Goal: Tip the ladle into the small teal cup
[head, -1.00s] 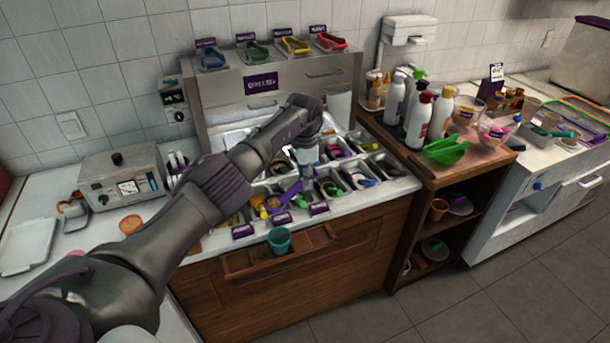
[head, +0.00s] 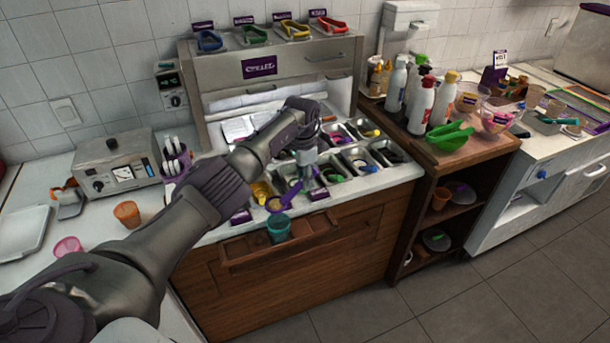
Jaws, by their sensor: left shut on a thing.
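The small teal cup (head: 278,229) stands upright at the wooden ledge on the front of the counter. A purple ladle (head: 290,194) has its bowl (head: 274,204) just above and behind the cup, apart from it in the picture. Something tan shows in the bowl, which looks about level. My left gripper (head: 309,177) is above the topping bins, to the right of the cup, shut on the ladle's handle. My arm and gripper hide part of the bins and the exact grip. My right gripper is out of view.
Several metal topping bins (head: 358,160) fill the counter behind the cup. An orange cup (head: 127,214) and a pink cup (head: 67,246) stand at the left. Bottles (head: 419,107) and a green scoop (head: 450,136) stand on the wooden cart at the right.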

